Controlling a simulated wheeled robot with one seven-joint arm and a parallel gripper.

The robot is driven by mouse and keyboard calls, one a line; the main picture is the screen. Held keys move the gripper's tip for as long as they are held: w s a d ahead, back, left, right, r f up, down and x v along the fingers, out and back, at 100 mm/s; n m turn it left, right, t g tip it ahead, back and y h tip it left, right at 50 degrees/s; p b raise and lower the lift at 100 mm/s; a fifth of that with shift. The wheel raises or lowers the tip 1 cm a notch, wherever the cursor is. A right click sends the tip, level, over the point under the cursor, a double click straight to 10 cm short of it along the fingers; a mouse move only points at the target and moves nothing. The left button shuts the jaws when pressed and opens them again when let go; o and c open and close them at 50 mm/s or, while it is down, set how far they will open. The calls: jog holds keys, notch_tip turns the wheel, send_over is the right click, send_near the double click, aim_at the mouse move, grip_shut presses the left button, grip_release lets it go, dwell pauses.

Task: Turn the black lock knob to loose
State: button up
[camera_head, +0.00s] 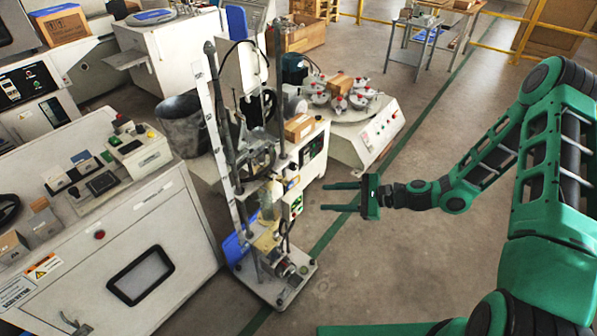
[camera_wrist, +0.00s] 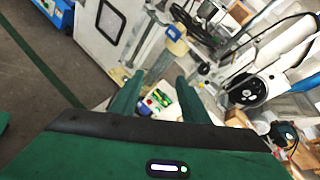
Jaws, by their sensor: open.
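A tall test stand (camera_head: 218,130) with upright columns stands on a flat base left of my gripper. A dark wheel-like part (camera_head: 258,160) sits midway up it. I cannot single out the black lock knob for sure at this size. A small control box (camera_head: 292,203) with a green display is fixed low on the stand; it also shows in the wrist view (camera_wrist: 157,103), seen between my fingers. My green gripper (camera_head: 324,197) is open and empty, to the right of the stand and apart from it. Its fingers show in the wrist view (camera_wrist: 157,85).
A white cabinet (camera_head: 150,225) with a control panel on top stands left of the stand. A round multi-station machine (camera_head: 365,125) is behind, and a grey bin (camera_head: 183,125) stands back left. The floor (camera_head: 400,250) between the stand and my arm is clear.

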aim_at(296, 168)
jog(key=w+a+m+t, duration=0.2)
jog(key=w+a+m, duration=0.1)
jog(key=w, duration=0.1)
jog(key=w+a+f+m+t, duration=0.1)
jog(key=w+a+m+t, duration=0.2)
jog(key=w+m, duration=0.1)
jog(key=w+a+m+t, duration=0.2)
jog(key=w+a+m, duration=0.1)
jog(key=w+m, duration=0.1)
jog(key=shift+w+a+f+t+y, duration=0.15)
jog(key=shift+w+a, duration=0.05)
jog(key=shift+w, duration=0.2)
jog(key=shift+w+a+f+t+y, duration=0.1)
jog(key=shift+w+a+t+y, duration=0.05)
jog(key=shift+w, duration=0.2)
grip_shut()
jog(key=shift+a, duration=0.1)
jog(key=c, duration=1.1)
grip_release()
